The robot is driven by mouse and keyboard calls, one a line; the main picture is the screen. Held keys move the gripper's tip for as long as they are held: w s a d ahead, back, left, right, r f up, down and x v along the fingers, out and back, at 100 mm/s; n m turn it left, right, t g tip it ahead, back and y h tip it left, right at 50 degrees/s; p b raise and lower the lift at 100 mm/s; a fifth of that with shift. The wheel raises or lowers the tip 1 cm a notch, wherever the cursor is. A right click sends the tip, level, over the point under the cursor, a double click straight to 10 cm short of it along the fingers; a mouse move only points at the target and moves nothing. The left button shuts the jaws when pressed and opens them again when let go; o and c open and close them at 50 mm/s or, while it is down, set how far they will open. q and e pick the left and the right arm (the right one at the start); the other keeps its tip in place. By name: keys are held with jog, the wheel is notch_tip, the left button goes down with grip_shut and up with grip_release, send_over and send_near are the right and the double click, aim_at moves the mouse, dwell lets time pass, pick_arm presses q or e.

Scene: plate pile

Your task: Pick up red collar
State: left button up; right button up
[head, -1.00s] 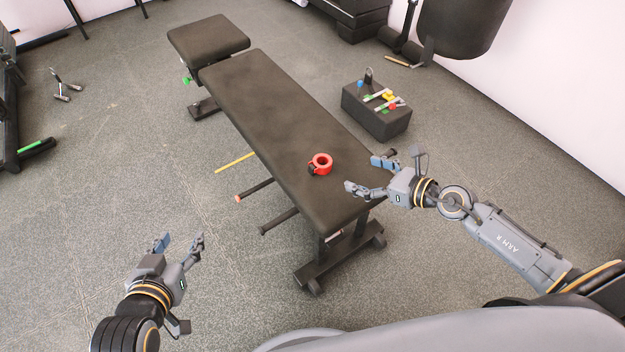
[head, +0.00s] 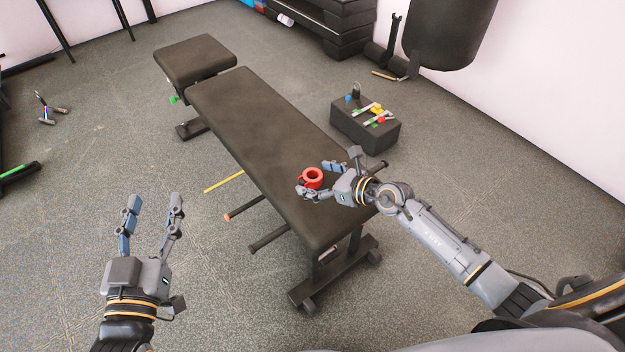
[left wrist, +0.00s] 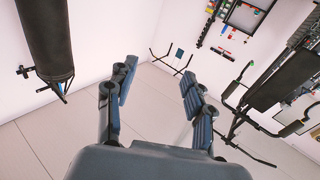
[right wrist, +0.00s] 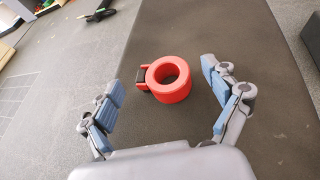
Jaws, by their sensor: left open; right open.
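The red collar (head: 313,176) lies on the black padded bench (head: 255,125), near its front end. It is a thick ring with a small black clamp on its side. In the right wrist view the collar (right wrist: 170,80) sits between and a little beyond the fingertips of my right gripper (right wrist: 166,88). My right gripper (head: 318,180) is open around the collar in the head view, with a finger on either side; I cannot tell whether it touches. My left gripper (head: 154,205) is open and empty above the floor, left of the bench; it also shows in the left wrist view (left wrist: 158,78).
A black box (head: 365,128) with several small coloured items stands on the floor right of the bench. A yellow stick (head: 224,181) lies left of the bench. Bars stick out from the bench's left side. A punching bag (head: 448,30) hangs at the back right.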

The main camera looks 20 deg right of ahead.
pick_arm(q)
jog(key=shift+s+d+r+t, duration=0.1)
jog(key=shift+r+t, duration=0.45)
jog(key=shift+r, duration=0.25)
jog(key=shift+s+d+r+t, duration=0.1)
jog(key=shift+r+t, duration=0.45)
jog(key=shift+r, duration=0.25)
pick_arm(e)
jog(key=shift+x, duration=1)
jog(key=c, duration=1.3)
pick_arm(q)
jog(key=shift+f, duration=0.1)
pick_arm(e)
jog(key=shift+r, duration=0.1)
